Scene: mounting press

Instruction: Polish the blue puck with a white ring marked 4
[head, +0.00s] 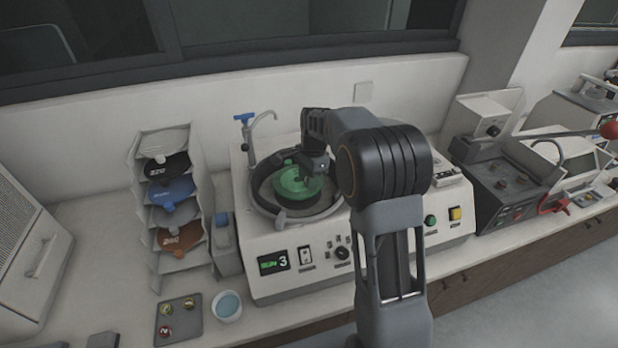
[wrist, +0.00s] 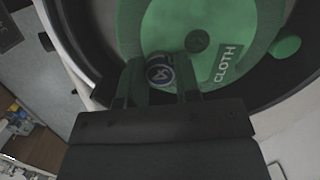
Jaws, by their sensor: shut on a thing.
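The blue puck with a white ring marked 4 (wrist: 160,74) shows in the wrist view between the two fingers. My gripper (wrist: 161,84) is shut on it and holds it over the green disc marked CLOTH (wrist: 228,62), near the disc's edge. I cannot tell whether the puck touches the disc. In the head view my gripper (head: 312,170) reaches down into the polisher's round bowl, over the green disc (head: 285,184). The puck cannot be made out there. The polisher (head: 325,275) has a small display reading 3.
A rack (head: 146,262) of several discs stands left of the polisher. A dark tray (head: 178,322) with several small pucks and a bowl of bluish liquid (head: 228,304) sit in front. A blue-handled tap (head: 247,135) rises behind the bowl. A press (head: 500,190) stands to the right.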

